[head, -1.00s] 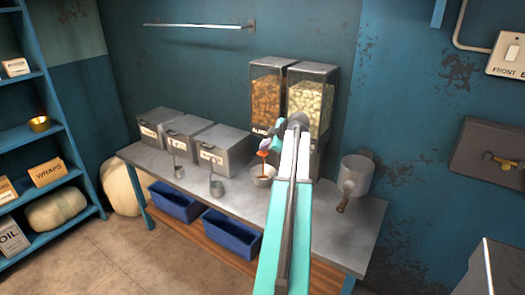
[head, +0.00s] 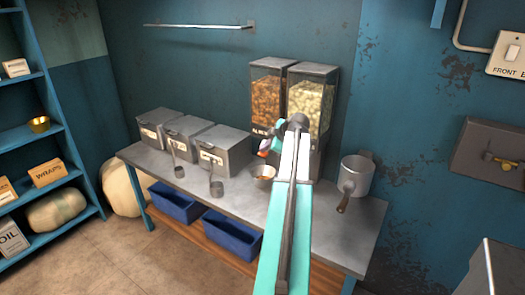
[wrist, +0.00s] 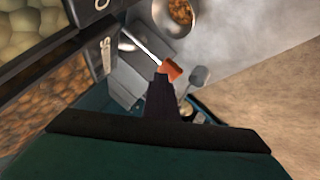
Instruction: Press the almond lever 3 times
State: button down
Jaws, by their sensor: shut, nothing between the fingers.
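The almond dispenser (head: 268,95) is the left of two clear-fronted dispensers on the bench, filled with brown nuts. Its lever, a thin pale rod with an orange-red knob (wrist: 172,70), shows in the wrist view. My gripper (wrist: 163,82) is shut and empty, its dark tips right at the knob; I cannot tell whether they touch it. In the head view my gripper (head: 268,143) is in front of the dispenser's lower part, and my arm hides part of it. A metal bowl (head: 263,171) below holds some brown-orange nuts, also seen in the wrist view (wrist: 173,14).
The right dispenser (head: 310,100) with pale nuts stands close beside, partly behind my arm. A metal pot (head: 355,175) stands at the bench's right. Lidded metal bins (head: 222,150) and small scoops are at left. Bare bench top (head: 330,220) lies near the front right.

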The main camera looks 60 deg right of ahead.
jog(key=shift+r, duration=1.5)
jog(key=shift+r+p, duration=0.15)
jog(key=shift+p, duration=0.15)
jog(key=shift+r+p, duration=0.75)
jog(key=shift+r, duration=1.65)
jog(key=shift+f, duration=0.1)
dwell(0.4)
